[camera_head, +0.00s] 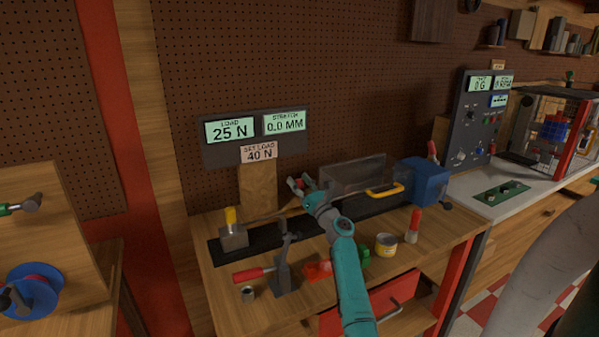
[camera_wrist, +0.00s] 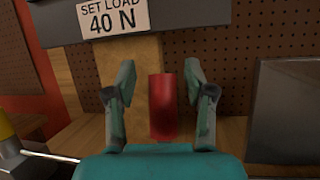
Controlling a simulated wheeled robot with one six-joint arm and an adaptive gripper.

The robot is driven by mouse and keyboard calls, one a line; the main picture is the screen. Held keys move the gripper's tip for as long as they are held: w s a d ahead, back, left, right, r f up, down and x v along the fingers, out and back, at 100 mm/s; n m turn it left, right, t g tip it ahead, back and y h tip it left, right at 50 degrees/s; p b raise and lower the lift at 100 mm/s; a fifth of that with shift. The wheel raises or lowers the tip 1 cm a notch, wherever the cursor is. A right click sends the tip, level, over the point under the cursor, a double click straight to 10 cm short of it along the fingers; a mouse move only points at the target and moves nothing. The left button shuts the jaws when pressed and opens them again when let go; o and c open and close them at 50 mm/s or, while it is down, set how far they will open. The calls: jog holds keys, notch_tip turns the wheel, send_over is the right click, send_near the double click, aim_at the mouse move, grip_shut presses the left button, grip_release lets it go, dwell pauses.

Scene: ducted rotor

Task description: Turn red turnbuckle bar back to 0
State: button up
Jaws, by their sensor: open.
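The red turnbuckle bar (camera_wrist: 162,105) stands upright between the two fingers of my open gripper (camera_wrist: 160,88) in the wrist view. The load display (camera_head: 230,130) reads 25 N and the stretch display (camera_head: 284,122) reads 0.0 MM. The set load card (camera_head: 259,152) says 40 N; it also shows in the wrist view (camera_wrist: 113,17).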

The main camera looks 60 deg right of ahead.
notch_tip(320, 180, up, 9)
jog(key=shift+f, duration=0.1)
dwell(0.8)
